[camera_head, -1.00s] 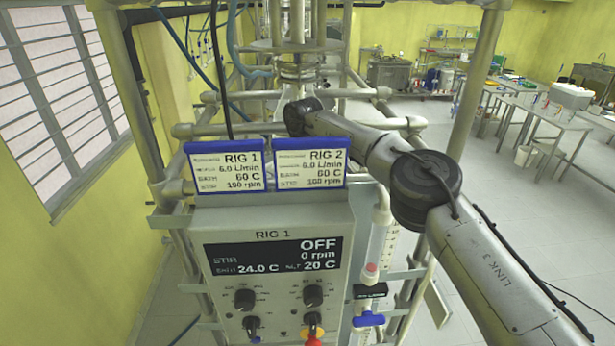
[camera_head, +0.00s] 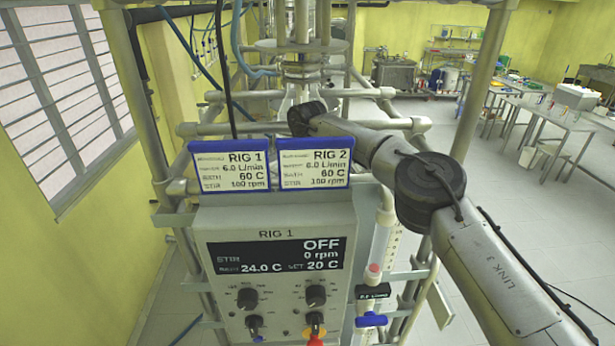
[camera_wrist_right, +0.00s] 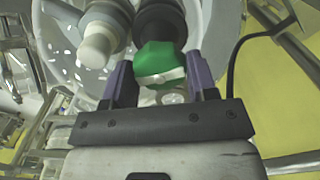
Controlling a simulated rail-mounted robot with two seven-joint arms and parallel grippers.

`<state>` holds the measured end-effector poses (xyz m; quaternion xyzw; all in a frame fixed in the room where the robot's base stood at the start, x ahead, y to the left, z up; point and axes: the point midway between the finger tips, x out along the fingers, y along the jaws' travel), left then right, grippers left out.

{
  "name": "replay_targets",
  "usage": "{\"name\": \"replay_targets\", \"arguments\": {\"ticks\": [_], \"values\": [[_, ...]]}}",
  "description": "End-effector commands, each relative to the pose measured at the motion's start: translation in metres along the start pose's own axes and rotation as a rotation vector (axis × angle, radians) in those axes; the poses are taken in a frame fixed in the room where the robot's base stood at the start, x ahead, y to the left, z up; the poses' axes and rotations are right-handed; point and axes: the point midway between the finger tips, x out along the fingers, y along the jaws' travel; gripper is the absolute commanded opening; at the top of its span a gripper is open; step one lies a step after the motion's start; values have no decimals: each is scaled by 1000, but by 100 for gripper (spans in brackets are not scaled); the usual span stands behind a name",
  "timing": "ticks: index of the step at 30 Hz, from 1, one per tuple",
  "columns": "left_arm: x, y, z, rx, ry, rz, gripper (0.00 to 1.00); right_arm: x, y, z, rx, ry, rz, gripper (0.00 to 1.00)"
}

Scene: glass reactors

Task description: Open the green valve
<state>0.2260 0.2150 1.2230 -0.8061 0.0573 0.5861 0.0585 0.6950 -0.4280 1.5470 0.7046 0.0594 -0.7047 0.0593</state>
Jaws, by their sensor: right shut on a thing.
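The green valve (camera_wrist_right: 160,62) shows in the right wrist view as a green handle below a dark round fitting. My right gripper (camera_wrist_right: 161,86) has its two purple-grey fingers on either side of the green handle and is shut on it. The fingers' exact contact is partly hard to see. In the head view my right arm reaches behind the control panel, and its gripper and the green valve are hidden there. My left gripper is in neither view.
The RIG 1 panel (camera_head: 277,230) reads OFF, 0 rpm. Cards for RIG 1 (camera_head: 230,166) and RIG 2 (camera_head: 315,165) stand on top. A flow tube with a blue valve (camera_head: 371,320) is at its right. A pale knob (camera_wrist_right: 98,46) sits beside the green handle.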

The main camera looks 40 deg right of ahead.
Motion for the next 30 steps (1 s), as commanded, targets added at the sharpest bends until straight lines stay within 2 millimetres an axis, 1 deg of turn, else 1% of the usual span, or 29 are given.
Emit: {"name": "replay_targets", "arguments": {"ticks": [5,11,17,30], "values": [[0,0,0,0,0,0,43,0,0,0,-12,0,0,29],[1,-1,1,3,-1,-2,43,0,0,0,-90,1,-1,29],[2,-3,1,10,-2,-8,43,0,0,0,-248,1,-1,29],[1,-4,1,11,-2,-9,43,0,0,0,-667,1,-1,29]]}}
